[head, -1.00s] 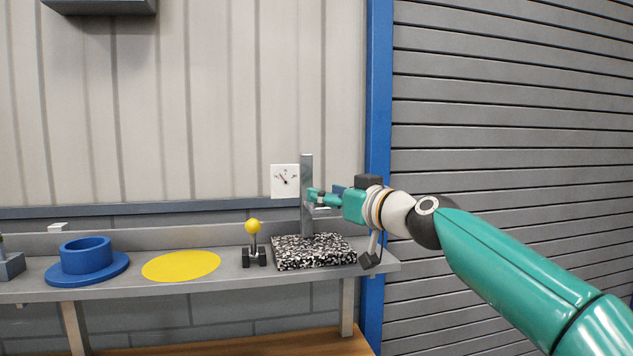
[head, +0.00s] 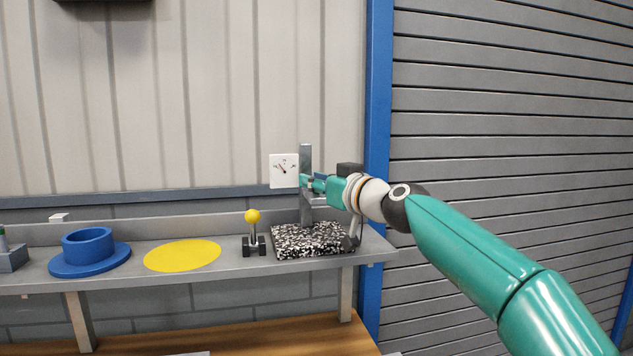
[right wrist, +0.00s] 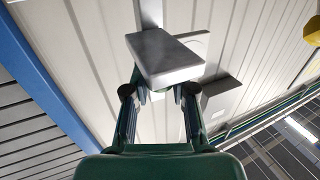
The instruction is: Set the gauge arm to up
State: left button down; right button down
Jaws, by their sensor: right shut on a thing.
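The gauge stand has a grey upright column (head: 305,156) on a black-and-white speckled base (head: 310,240) on the shelf. A white square dial (head: 284,171) with a dark needle shows just left of the column. My right gripper (head: 308,183) is at the column, below its top and right of the dial. It is shut on a grey part of the stand, seemingly the gauge arm; in the head view my fingers partly hide it. In the right wrist view a grey block (right wrist: 165,55) sits at the fingertips (right wrist: 160,94). My left gripper is out of view.
A yellow-knobbed lever (head: 253,217) stands left of the base. Further left are a flat yellow disc (head: 182,255) and a blue flanged ring (head: 88,262). A blue post (head: 378,100) and a slatted grey shutter (head: 510,100) are at the right.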

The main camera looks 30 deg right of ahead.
jog(key=shift+r+p, duration=0.85)
jog(key=shift+r, duration=0.4)
jog(key=shift+s+d, duration=0.1)
jog(key=c, duration=1)
grip_release()
jog(key=shift+f, duration=0.1)
jog(key=s+d, duration=0.1)
jog(key=s, duration=1)
jog(key=shift+s+d, duration=0.25)
jog(key=shift+s, duration=0.1)
jog(key=shift+f, duration=0.1)
